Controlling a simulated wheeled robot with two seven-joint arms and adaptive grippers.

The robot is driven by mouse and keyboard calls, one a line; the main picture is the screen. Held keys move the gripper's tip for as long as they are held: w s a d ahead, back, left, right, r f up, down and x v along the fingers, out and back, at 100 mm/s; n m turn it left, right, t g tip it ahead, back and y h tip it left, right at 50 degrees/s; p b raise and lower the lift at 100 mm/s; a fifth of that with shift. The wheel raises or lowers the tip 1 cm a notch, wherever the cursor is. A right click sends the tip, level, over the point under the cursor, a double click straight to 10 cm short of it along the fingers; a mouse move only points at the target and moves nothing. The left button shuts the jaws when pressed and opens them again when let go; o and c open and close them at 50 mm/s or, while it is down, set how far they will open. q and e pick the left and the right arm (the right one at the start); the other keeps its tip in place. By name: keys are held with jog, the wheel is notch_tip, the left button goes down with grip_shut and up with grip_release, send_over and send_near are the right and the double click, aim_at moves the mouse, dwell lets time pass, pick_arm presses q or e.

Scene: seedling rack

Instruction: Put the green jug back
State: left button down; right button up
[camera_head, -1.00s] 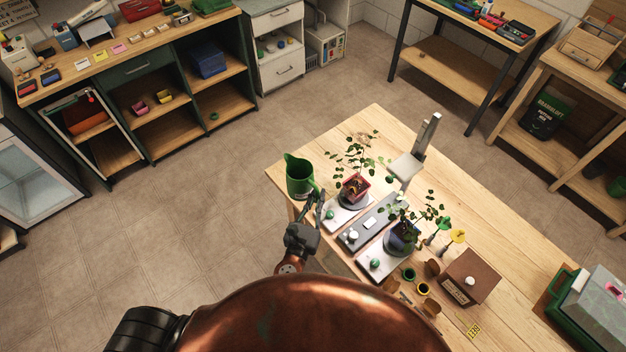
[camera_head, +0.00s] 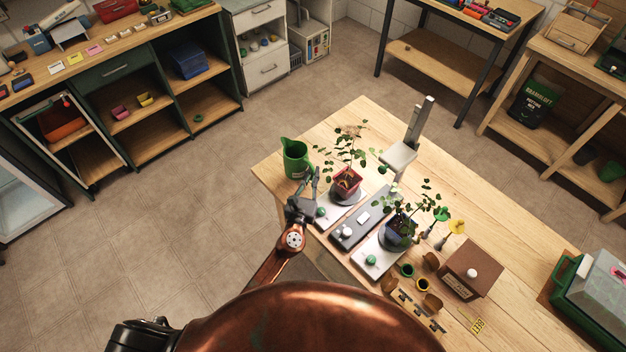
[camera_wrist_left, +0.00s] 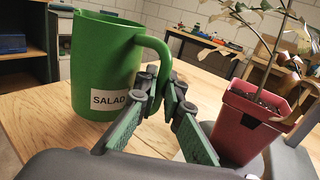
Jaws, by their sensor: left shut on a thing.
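The green jug (camera_head: 296,160) is upright at the left corner of the wooden table (camera_head: 350,116), left of the potted plants. In the left wrist view the jug (camera_wrist_left: 100,60) shows a white label reading "SALAD" and its handle on the right. My left gripper (camera_head: 309,183) is at the jug's handle side. In the left wrist view the gripper's fingers (camera_wrist_left: 162,98) are shut on the lower part of the handle. The jug's base looks at or very near the tabletop; I cannot tell whether it touches. My right gripper is not in view.
A plant in a red pot (camera_head: 347,181) stands close to the right of my left gripper. A second plant in a dark pot (camera_head: 399,231), a grey post stand (camera_head: 400,156) and a brown box (camera_head: 470,273) are farther right. The table's back strip is clear.

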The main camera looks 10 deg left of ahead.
pick_arm(q)
jog(key=shift+f+b, duration=0.3)
jog(key=shift+f, duration=1.05)
jog(key=shift+f, duration=0.2)
jog(key=c, duration=2.1)
grip_release()
jog(key=shift+r, duration=0.15)
jog(key=shift+s, duration=0.3)
jog(key=s, duration=0.7)
jog(key=s+a, duration=0.1)
jog(key=s, duration=0.3)
jog(key=shift+s, duration=0.25)
